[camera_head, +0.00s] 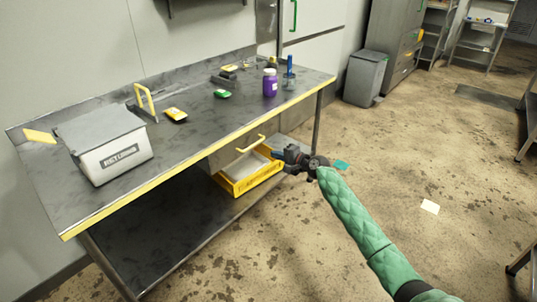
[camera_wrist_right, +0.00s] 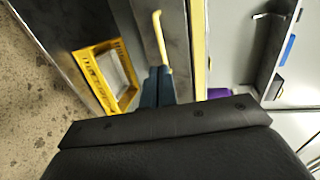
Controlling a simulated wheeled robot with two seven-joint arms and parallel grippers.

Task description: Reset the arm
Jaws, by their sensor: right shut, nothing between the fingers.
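My right arm (camera_head: 362,225), in a green quilted sleeve, reaches in from the lower right in the head view. My right gripper (camera_head: 280,154) is at its end, in front of the workbench's yellow front edge and near the yellow drawer handle (camera_head: 251,144). The gripper is shut and empty, apart from the bench. In the right wrist view the blue fingers (camera_wrist_right: 158,88) show close together beyond the dark wrist housing, with the drawer handle (camera_wrist_right: 160,40) beyond them. My left gripper is not in view.
The workbench (camera_head: 200,130) carries a grey-white box (camera_head: 110,150), a purple jar (camera_head: 270,84) and several small items. A yellow crate (camera_head: 240,184) sits on its lower shelf. A grey bin (camera_head: 366,78) stands at the back. The floor (camera_head: 440,150) to the right is mostly clear.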

